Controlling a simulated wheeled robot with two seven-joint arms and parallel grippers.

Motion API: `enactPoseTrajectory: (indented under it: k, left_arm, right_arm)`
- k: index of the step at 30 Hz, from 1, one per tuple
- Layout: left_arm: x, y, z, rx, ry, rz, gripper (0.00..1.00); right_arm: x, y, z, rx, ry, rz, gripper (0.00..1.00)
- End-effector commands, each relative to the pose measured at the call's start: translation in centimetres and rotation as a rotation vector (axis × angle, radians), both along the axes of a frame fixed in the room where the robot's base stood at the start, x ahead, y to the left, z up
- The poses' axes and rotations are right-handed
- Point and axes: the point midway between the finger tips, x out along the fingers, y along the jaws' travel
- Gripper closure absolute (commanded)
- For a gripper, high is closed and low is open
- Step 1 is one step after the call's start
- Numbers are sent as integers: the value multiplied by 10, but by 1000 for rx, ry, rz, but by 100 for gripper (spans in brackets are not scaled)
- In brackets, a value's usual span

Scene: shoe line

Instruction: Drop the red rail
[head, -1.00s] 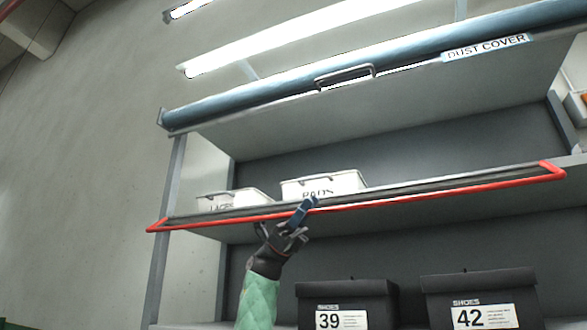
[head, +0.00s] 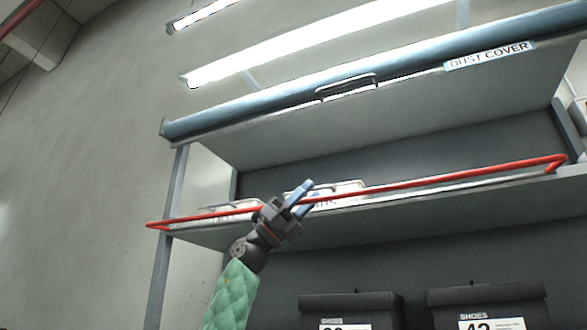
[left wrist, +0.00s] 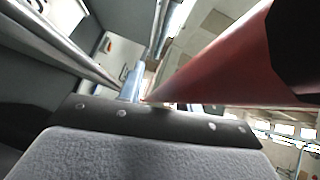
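The red rail (head: 430,181) is a long thin bar along the front of the upper shelf, with a bent end at each side. In the head view it now runs above the shelf's front edge, across the white bins. My left gripper (head: 306,197) is at the rail, left of its middle, with its blue fingers spread apart. The rail crosses at the fingers; I cannot tell if both touch it. In the left wrist view the rail (left wrist: 215,65) looms large and runs toward the fingers, beside a blue finger (left wrist: 131,84). My right gripper is not in view.
Two white bins (head: 345,187) stand on the upper shelf (head: 450,205) behind the rail. A rolled dust cover (head: 400,74) with a handle is above. Dark shoe boxes (head: 350,304) sit below. A post (head: 168,255) stands at left.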

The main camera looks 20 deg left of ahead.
Motion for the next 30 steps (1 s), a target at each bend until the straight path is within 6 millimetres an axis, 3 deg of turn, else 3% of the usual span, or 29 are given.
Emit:
enactPoseTrajectory:
  k: [30]
  left_arm:
    - [11,1,48,15,464,3,66]
  right_arm:
    - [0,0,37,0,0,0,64]
